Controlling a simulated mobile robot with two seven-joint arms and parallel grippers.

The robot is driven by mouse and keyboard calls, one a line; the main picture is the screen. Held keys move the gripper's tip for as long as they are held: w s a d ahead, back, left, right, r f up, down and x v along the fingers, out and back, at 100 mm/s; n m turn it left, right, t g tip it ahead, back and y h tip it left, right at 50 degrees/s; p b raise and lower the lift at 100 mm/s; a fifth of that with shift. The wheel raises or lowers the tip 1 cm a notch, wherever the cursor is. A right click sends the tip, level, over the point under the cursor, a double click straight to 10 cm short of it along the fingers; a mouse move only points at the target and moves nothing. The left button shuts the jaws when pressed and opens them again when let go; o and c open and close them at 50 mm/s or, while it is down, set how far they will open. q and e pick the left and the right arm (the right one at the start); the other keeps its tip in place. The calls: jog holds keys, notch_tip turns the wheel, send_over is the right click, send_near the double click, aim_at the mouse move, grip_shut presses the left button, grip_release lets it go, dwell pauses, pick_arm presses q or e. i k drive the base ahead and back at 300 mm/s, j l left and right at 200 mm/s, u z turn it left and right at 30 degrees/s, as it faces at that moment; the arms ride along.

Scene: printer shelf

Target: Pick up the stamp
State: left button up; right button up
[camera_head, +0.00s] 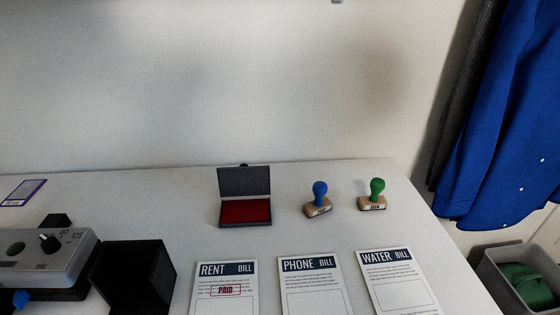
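Two stamps stand upright on the white table. One has a blue handle (319,196) on a wooden base, and the other has a green handle (375,194) on a wooden base. The green one is to the right of the blue one, near the table's right edge. Small text marks the front of each base but is too small to read surely. An open ink pad (245,209) with a red pad and raised dark lid is left of the stamps. Neither of my grippers is in view, and nothing touches the stamps.
A rent bill (226,290) marked PAID, a phone bill (312,286) and a water bill (398,282) lie in front. A grey device (48,262) with a knob and a black box (134,278) stand left. Blue clothing (505,120) hangs right, above a grey bin (500,278).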

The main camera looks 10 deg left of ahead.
aim_at(376, 202)
jog(key=i+l+u, duration=0.45)
jog(key=i+l, duration=0.2)
jog(key=i, duration=0.15)
